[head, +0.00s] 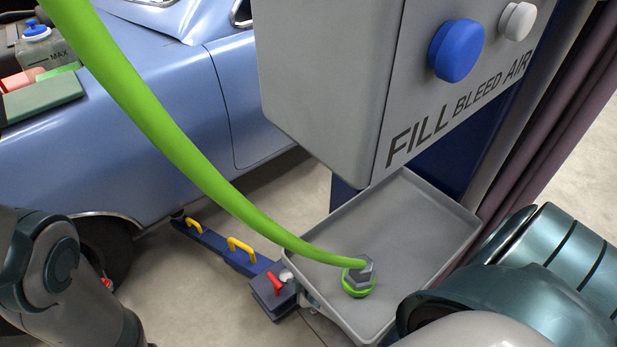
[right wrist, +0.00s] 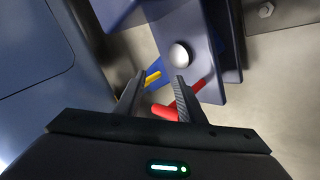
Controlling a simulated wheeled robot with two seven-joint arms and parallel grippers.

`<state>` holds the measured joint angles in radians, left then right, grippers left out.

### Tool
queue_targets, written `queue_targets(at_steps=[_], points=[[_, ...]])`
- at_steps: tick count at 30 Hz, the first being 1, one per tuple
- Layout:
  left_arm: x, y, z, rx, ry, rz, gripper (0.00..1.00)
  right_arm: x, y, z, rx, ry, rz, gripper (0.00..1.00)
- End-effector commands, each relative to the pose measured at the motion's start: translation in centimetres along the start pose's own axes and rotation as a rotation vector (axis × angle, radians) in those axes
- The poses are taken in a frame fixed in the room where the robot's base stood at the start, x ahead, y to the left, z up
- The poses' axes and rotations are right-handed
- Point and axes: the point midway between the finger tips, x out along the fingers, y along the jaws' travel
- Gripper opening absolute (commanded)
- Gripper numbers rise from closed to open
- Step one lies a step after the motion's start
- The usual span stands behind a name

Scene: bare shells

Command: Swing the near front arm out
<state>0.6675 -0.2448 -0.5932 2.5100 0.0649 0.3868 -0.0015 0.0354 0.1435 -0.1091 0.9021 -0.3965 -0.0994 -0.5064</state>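The near front arm (head: 222,249) is a dark blue beam low over the floor, reaching under the blue car, with two yellow handles (head: 241,250). At its near end is a pivot block (head: 268,297) with a red lever (head: 275,284) and a silver dome (head: 286,275). In the right wrist view, my right gripper (right wrist: 160,78) is open, its fingers apart. The red lever (right wrist: 163,111) shows just beyond the fingers, partly behind the right one; contact cannot be told. A yellow handle (right wrist: 152,78) shows between the fingertips. My left gripper is out of view.
A grey tray (head: 430,205) with a hose fitting (head: 358,277) stands beside the pivot, under a grey box (head: 325,80) marked FILL and BLEED AIR. A green hose (head: 175,140) crosses above the arm. The blue car (head: 150,130) fills the left. Bare floor lies around the arm.

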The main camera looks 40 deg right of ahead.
Motion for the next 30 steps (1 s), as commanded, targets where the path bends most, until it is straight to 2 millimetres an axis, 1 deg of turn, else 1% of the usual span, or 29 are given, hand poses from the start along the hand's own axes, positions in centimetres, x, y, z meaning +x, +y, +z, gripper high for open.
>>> queue_targets(at_steps=[1,3,9,15,21,30], points=[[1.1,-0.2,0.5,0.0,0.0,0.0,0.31,-1.0,-0.4,0.1,0.019,-0.008,-0.016,0.36],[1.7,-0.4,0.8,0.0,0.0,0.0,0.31,-1.9,-1.3,0.4,0.043,-0.019,-0.037,0.36],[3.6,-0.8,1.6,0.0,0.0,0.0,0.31,-4.3,-3.7,1.4,0.115,-0.05,-0.091,0.36],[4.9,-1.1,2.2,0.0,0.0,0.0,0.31,-6.3,-5.7,2.1,0.173,-0.079,-0.133,0.36],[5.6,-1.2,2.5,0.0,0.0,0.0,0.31,-7.4,-6.9,2.6,0.205,-0.096,-0.156,0.36],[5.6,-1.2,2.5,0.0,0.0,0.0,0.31,-7.5,-7.2,2.7,0.213,-0.099,-0.16,0.36]])
